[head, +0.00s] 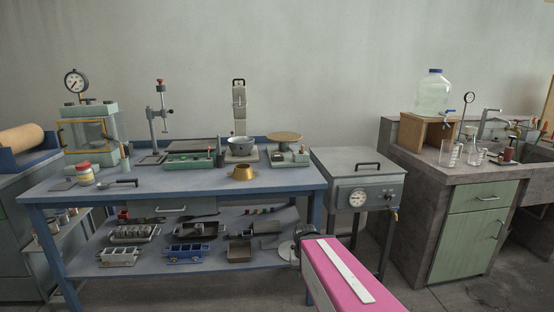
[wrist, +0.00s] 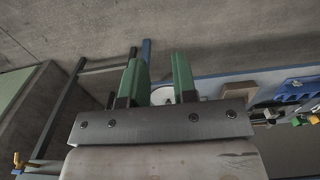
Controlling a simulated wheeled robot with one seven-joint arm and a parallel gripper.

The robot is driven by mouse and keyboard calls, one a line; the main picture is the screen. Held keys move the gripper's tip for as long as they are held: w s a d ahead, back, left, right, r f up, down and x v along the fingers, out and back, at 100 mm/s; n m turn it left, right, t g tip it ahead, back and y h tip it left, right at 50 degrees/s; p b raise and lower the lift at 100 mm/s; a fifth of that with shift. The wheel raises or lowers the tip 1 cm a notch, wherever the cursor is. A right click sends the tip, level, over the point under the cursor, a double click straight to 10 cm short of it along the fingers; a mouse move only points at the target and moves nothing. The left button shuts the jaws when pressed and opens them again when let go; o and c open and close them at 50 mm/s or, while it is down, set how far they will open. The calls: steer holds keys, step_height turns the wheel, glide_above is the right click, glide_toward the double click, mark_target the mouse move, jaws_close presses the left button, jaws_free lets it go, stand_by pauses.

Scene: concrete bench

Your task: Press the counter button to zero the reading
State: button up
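My gripper (wrist: 157,62) shows in the wrist view with its two green fingers apart and nothing held between them. A white round thing lies beyond the gap, partly hidden by the fingers. No counter button can be made out in either view. In the head view, a green device with a tan round top (head: 285,137) and a device with a grey bowl and a tall upright (head: 240,145) stand at the back of the blue bench (head: 215,181). A low green device (head: 190,160) is left of them. My arm is at bottom centre, off the bench's right end; the fingers are hidden there.
The sink counter (head: 462,182) is farther right. The bench's front middle is mostly clear.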

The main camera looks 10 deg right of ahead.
jaws_close()
stand_by(1.5)
